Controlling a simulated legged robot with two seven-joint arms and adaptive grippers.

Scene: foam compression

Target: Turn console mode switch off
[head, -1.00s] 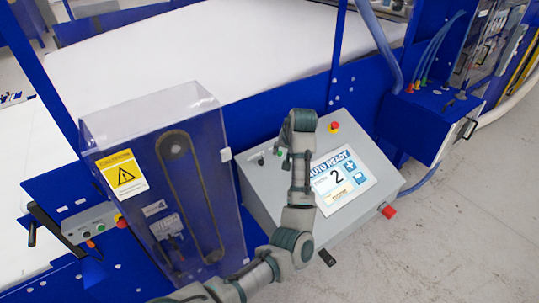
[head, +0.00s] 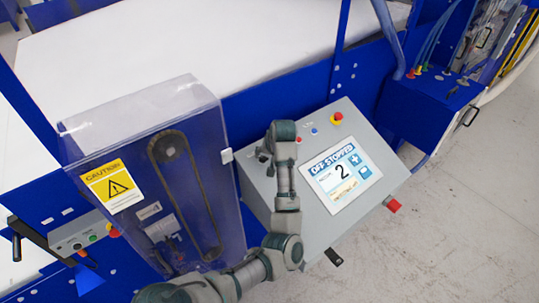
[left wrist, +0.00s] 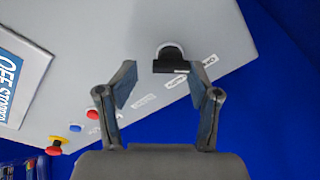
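The knob lies just beyond the fingertips, toward the right one, and looks clear of both. In the head view my left wrist hangs over the console's upper left, and the fingers are mostly hidden. My right gripper is not in view.
A red emergency button (head: 337,117) and a blue button (head: 314,131) sit on the console's top edge. A clear belt guard (head: 140,120) with a caution label stands close on the left. Open floor lies right.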

